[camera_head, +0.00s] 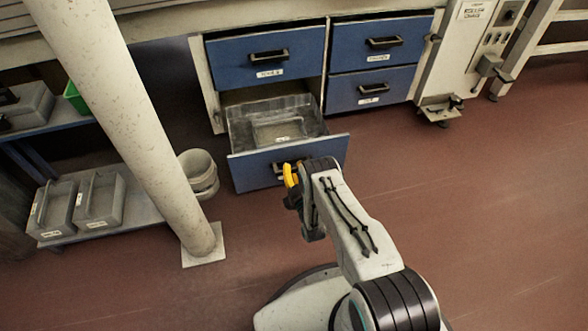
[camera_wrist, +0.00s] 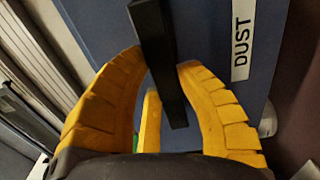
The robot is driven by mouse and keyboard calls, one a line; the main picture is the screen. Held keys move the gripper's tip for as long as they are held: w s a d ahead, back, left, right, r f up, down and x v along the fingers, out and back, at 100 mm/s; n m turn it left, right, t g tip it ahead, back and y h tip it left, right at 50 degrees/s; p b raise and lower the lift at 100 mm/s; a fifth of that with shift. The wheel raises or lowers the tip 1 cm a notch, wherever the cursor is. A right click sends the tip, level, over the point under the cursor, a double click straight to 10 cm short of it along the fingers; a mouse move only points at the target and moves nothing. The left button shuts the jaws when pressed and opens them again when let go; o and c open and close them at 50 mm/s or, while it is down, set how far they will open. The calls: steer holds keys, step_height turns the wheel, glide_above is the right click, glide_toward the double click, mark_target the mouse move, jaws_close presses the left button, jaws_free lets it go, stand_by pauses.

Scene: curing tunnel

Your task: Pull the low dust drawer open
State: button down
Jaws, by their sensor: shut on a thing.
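The low dust drawer (camera_head: 241,174) has a blue front and stands pulled out from the cabinet, with its grey inside showing in the head view. A grey bin-like insert lies inside it. In the wrist view its blue front (camera_wrist: 208,40) carries a white label reading DUST (camera_wrist: 243,40). My gripper (camera_head: 291,174) is at the front of this drawer. In the wrist view my gripper's yellow fingers (camera_wrist: 160,82) are shut around the black handle bar (camera_wrist: 152,30). In the head view my gripper partly hides the handle.
The blue cabinet's other drawers (camera_head: 265,57) are closed. A pale post (camera_head: 130,130) stands left of the drawer, with a bucket (camera_head: 199,170) beside it. A shelf with grey bins (camera_head: 100,203) is farther left. The red-brown floor (camera_head: 480,200) is clear to the right.

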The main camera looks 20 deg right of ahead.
steer(key=shift+s, duration=0.1)
stand_by(0.3)
steer(key=c, duration=0.8)
jaws_free()
steer(key=shift+c, duration=0.2)
